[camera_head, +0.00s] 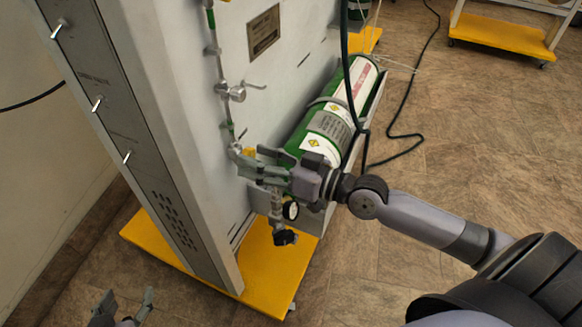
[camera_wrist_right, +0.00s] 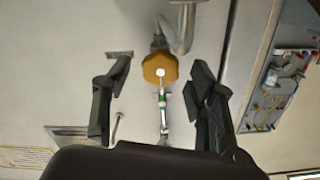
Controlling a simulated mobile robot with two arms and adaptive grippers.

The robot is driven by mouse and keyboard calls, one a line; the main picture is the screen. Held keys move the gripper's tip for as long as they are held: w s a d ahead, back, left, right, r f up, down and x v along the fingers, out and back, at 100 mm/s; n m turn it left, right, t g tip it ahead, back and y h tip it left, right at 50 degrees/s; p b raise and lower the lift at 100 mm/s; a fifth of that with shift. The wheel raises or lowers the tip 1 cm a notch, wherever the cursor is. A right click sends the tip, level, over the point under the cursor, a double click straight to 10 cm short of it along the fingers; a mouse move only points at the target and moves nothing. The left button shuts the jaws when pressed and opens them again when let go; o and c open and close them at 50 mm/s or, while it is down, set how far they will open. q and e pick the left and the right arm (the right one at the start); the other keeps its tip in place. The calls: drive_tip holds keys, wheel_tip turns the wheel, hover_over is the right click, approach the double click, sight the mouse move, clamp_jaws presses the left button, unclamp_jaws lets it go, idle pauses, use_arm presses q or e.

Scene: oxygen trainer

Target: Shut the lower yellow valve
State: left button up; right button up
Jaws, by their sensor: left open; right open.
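The yellow valve (camera_wrist_right: 160,68) is a faceted knob with a pale centre, on a metal pipe at the panel. In the right wrist view it lies between the fingers of my right gripper, with a gap on each side. In the head view only a bit of yellow (camera_head: 249,153) shows behind the fingers. My right gripper (camera_head: 250,163) is open around or just in front of the valve; exact depth is hard to tell. My left gripper (camera_head: 126,303) is open and empty at the bottom left, away from the panel.
A green gas cylinder (camera_head: 326,119) lies beside the panel, close to my right gripper. A gauge (camera_head: 290,210) and black fitting (camera_head: 285,237) hang below it. A silver lever valve (camera_head: 237,93) is higher on the pipe. The yellow base (camera_head: 262,270) juts out at floor level.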

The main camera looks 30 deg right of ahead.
drive_tip(key=v, duration=0.8)
drive_tip(key=shift+s+d, duration=0.25)
drive_tip(key=shift+s, duration=0.1)
idle(0.3)
